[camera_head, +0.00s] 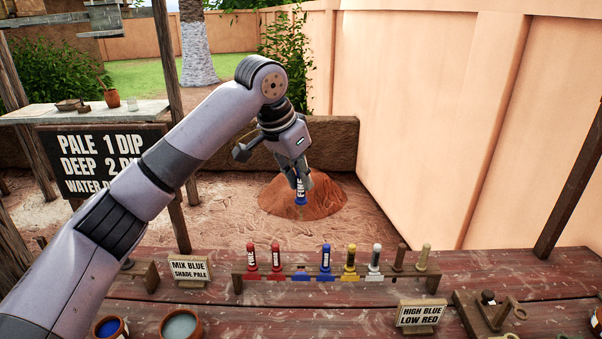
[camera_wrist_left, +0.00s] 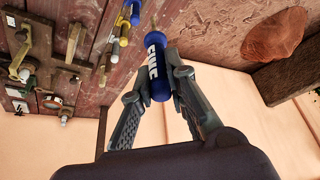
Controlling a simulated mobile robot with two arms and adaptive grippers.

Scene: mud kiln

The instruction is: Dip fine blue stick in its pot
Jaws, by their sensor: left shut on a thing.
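My left gripper (camera_head: 300,182) is shut on the fine blue stick (camera_head: 301,194), lettered "FINE", and holds it in the air beyond the far edge of the table. In the left wrist view the stick (camera_wrist_left: 156,62) sits between the two fingers of the gripper (camera_wrist_left: 157,86). A pot with blue in it (camera_head: 110,328) stands at the lower left of the table, cut off by the frame and well away from the stick. My right gripper is not in view.
A rack (camera_head: 237,282) holds red, blue, yellow, white and brown sticks, with one blue-marked place (camera_head: 300,277) empty. A pot of grey-green liquid (camera_head: 181,325) stands beside the blue one.

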